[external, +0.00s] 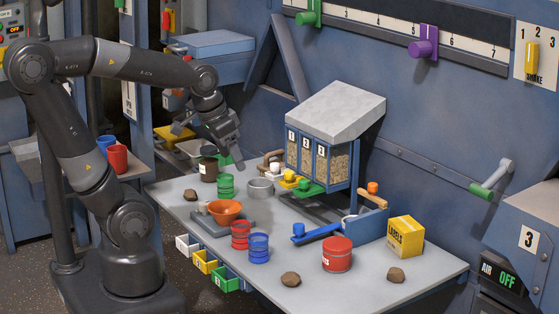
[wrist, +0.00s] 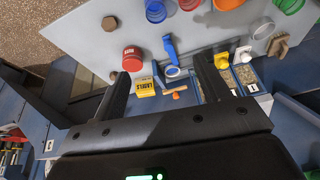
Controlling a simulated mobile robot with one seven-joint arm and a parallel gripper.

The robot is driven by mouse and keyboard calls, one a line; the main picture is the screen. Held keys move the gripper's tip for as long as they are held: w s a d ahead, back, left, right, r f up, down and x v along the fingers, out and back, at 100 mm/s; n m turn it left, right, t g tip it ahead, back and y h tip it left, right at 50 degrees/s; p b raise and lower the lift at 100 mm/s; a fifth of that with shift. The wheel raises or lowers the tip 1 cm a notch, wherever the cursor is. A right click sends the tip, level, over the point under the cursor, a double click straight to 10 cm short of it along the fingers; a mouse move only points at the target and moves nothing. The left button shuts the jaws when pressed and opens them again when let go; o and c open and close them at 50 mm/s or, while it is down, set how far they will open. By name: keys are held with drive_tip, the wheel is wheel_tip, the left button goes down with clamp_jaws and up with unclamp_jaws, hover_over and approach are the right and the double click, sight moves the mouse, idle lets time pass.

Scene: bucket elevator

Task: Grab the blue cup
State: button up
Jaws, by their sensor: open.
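A ribbed blue cup (external: 259,247) stands on the grey table near its front edge, just right of a ribbed red cup (external: 240,235). In the wrist view the blue cup (wrist: 155,11) is at the top edge, partly cut off, beyond the fingertips. A second blue cup (external: 105,146) stands on a ledge at the left beside another red cup (external: 118,158). My gripper (external: 233,158) is above the far left part of the table, apart from the ribbed blue cup. In the wrist view my gripper (wrist: 160,67) is open, with nothing between its fingers.
An orange bowl (external: 225,210), ribbed green cup (external: 226,186) and red tin (external: 337,254) stand around the ribbed cups. The hopper (external: 335,110) rises at the table's back. The front right table surface is mostly clear, with two rocks.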

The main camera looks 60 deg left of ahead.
drive_tip(key=w+f+m+g, duration=0.2)
drive_tip(key=w+f, duration=0.3)
drive_tip(key=f, duration=0.3)
drive_tip(key=m+g, duration=0.1)
drive_tip(key=g, duration=0.1)
approach(260, 244)
drive_tip(key=w+a, duration=0.1)
drive_tip(key=a, duration=0.1)
drive_tip(key=shift+m, duration=0.3)
drive_tip(key=shift+w+f, duration=0.1)
drive_tip(key=shift+f, duration=2.8)
drive_tip(key=shift+w+f, duration=0.15)
drive_tip(key=shift+f, duration=2.75)
drive_tip(key=shift+c, duration=0.2)
drive_tip(key=c, duration=1)
